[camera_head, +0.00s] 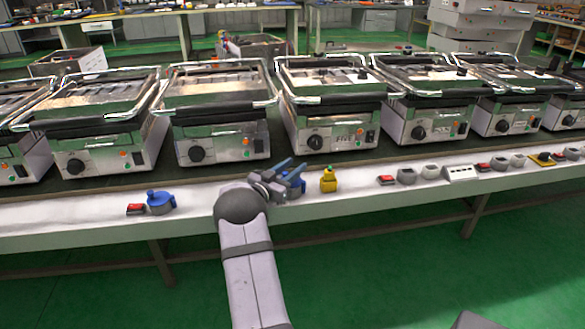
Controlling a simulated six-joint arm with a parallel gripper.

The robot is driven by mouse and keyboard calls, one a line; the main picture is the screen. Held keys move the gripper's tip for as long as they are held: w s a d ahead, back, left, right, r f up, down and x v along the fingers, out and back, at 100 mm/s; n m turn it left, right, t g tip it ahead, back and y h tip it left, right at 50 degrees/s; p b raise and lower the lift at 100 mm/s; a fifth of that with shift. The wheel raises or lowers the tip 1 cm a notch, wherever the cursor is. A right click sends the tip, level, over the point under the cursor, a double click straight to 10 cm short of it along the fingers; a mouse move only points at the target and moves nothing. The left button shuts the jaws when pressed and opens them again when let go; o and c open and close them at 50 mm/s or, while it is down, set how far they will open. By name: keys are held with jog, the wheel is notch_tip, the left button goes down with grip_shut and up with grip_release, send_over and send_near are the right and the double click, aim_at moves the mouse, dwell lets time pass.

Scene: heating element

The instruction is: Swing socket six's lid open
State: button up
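Several metal grill-like units stand in a row on the bench, each with a chrome-framed lid. The lids look lowered. I cannot tell for sure which is socket six. The centre unit (336,108) has lettering on its front that may read "FIVE". The unit to its right (430,113) also carries a front label, too small to read. My gripper (297,166) is at the bench's front edge, below and left of the centre unit. Its two fingers look apart, pointing up and right, with no lid or handle between them.
A blue part (292,187) lies close beside my gripper; whether they touch is unclear. A yellow bottle-like part (328,180) stands to the right. A red switch (136,209) and a blue knob (160,203) lie left. Several small switches and knobs line the front right.

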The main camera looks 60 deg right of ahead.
aim_at(284, 174)
jog(key=shift+a, duration=0.15)
jog(key=shift+a+p, duration=0.6)
jog(key=shift+a, duration=2.95)
jog(key=shift+d, duration=0.1)
jog(key=c, duration=0.8)
jog(key=shift+d+r, duration=0.2)
jog(key=shift+r, duration=0.05)
grip_shut()
jog(key=s+d+r+n+t, duration=0.1)
jog(key=d+r, duration=0.1)
jog(key=s+d+r+n+t+h+p, duration=0.1)
jog(key=d+t, duration=0.1)
jog(key=s+d+r+n+t+p, duration=0.1)
jog(key=d+r, duration=0.1)
jog(key=shift+s+r+n+t, duration=0.2)
jog(key=shift+r+n+t, duration=0.1)
jog(key=shift+t, duration=0.1)
jog(key=s+a+f+n+t+y+p, duration=0.3)
jog(key=s+a+n+t+y+p, duration=0.3)
jog(key=s+a+n+t+y, duration=0.3)
jog(key=s+a+t+y, duration=0.1)
jog(key=s+y, duration=0.2)
jog(key=s, duration=0.1)
jog(key=shift+a+f+n+t, duration=0.2)
jog(key=shift+f+n+t, duration=0.1)
jog(key=shift+f+n, duration=0.1)
